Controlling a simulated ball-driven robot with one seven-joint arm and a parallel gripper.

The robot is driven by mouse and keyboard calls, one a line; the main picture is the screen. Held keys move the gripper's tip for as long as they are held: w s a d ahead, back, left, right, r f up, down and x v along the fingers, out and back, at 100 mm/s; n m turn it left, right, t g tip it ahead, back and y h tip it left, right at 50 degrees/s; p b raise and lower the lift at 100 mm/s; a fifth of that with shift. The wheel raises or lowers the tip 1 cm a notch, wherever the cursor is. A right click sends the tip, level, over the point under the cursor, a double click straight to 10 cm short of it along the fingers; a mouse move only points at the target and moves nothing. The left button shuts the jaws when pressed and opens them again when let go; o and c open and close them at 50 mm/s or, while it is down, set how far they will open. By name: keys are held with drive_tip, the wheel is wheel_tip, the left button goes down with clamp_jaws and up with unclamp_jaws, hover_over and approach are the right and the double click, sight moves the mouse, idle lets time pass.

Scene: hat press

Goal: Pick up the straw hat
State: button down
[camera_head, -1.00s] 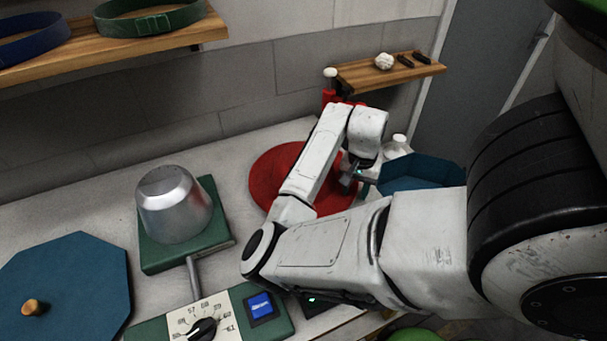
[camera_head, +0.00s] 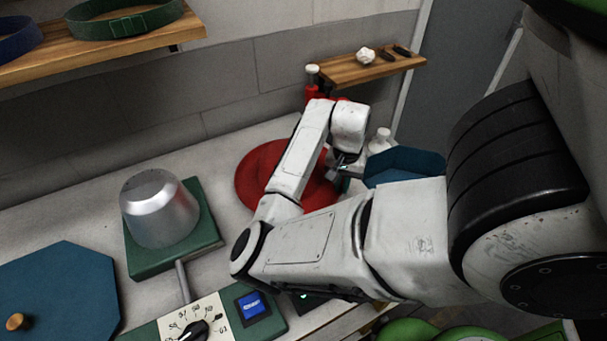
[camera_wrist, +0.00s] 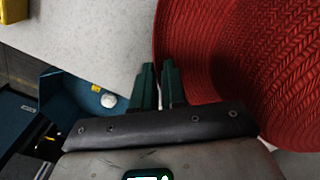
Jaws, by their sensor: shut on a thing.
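The straw hat (camera_head: 258,172) is red and woven. In the head view it is at the back of the light worktop, partly hidden behind my arm. In the wrist view the hat (camera_wrist: 230,60) fills the right side, with its brim edge running down to the fingers. My gripper (camera_wrist: 159,70) is shut on that brim edge, one dark green finger on each side. In the head view my gripper (camera_head: 338,172) is at the hat's right side, and its fingertips are hard to make out. I cannot tell whether the hat touches the worktop.
A blue octagonal tray (camera_head: 425,158) and a white bottle (camera_head: 380,141) stand right of my gripper. A silver hat block (camera_head: 158,212) on a green base, a dial panel (camera_head: 180,318) and a blue octagonal lid (camera_head: 65,290) are to the left. A wooden shelf (camera_head: 345,74) hangs behind.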

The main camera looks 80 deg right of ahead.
drive_tip(key=shift+r, duration=0.1)
wheel_tip(320, 180, up, 10)
idle(0.4)
drive_tip(key=c, duration=1.7)
unclamp_jaws()
clamp_jaws()
drive_tip(key=shift+s, duration=0.1)
